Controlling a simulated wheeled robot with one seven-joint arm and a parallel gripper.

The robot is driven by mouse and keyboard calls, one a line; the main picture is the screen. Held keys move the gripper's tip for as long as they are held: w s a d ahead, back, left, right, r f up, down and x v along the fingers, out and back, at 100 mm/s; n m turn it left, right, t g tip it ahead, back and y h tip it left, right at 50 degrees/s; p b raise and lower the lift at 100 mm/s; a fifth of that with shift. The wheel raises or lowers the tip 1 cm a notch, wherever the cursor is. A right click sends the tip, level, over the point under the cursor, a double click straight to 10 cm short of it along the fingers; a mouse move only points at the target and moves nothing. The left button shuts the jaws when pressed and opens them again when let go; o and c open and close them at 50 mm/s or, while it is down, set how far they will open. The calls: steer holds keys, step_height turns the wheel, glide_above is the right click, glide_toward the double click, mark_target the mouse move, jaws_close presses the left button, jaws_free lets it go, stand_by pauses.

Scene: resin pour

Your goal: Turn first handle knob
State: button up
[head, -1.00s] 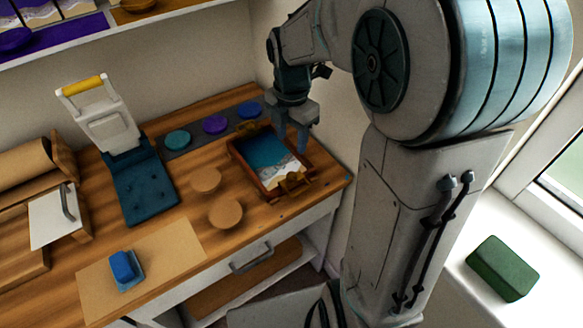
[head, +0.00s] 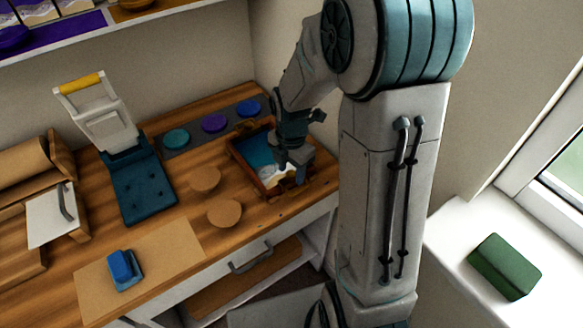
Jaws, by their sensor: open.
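A wooden-framed tray (head: 244,168) with a blue and whitish beach-like fill lies on the right part of the wooden worktop. My gripper (head: 291,174) is open and points down over the tray's front right end. A gold handle sat at that end in the earlier view, but now my gripper covers most or all of that spot. I cannot tell whether the fingers touch the handle or stand around it. The tray's far end is partly behind my arm.
Teal, purple and blue round pots (head: 214,123) stand in a row behind the tray. Two round wooden discs (head: 223,213) lie to its left. A green block (head: 504,266) lies on the windowsill.

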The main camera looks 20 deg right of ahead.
steer(key=c, duration=1)
